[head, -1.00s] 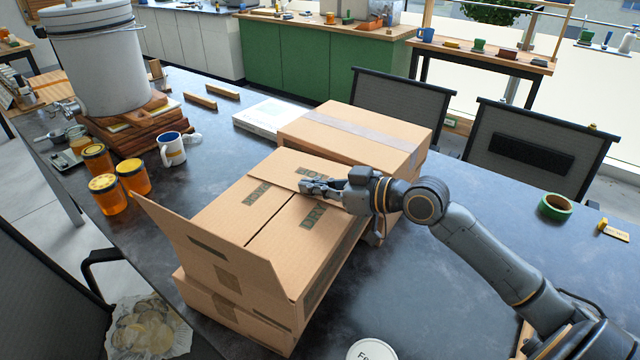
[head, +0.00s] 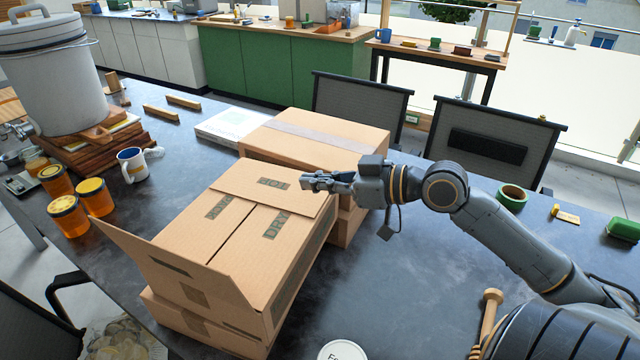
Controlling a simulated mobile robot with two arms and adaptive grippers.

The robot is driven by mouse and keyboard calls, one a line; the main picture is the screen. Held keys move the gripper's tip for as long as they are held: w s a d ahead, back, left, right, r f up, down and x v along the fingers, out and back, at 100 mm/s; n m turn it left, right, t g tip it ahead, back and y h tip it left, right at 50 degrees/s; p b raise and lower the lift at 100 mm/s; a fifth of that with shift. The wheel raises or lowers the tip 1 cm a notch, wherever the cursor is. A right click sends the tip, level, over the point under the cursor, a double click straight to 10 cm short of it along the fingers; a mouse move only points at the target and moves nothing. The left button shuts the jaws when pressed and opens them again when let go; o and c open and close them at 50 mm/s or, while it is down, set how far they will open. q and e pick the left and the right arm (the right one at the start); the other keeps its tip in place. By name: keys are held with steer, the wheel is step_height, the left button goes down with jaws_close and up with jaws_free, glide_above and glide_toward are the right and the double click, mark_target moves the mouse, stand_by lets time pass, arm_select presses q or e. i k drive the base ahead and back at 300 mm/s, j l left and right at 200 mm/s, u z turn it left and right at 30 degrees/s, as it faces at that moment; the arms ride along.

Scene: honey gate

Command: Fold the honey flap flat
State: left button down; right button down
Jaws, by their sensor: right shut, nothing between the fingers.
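An open-topped cardboard box (head: 235,230) stands on the dark table, stacked on another box. Its far flap, marked with letters that look like "HON" (head: 273,183), lies about flat over the two inner flaps, which also carry dark printed words. The near flap (head: 175,268) stands up, tilted outward. My right gripper (head: 308,181) is shut and empty, just at the right end of the far flap. I cannot tell whether it touches the cardboard. My left gripper is out of view.
A closed, taped box (head: 320,138) stands just behind. Honey jars (head: 68,215), a mug (head: 132,165) and a large white bucket (head: 50,75) are on the left. Green tape (head: 512,197) lies on the right. The table front right of the box is mostly clear.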

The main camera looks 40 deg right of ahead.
mark_target(215, 283)
steer(key=k+j, duration=1.65)
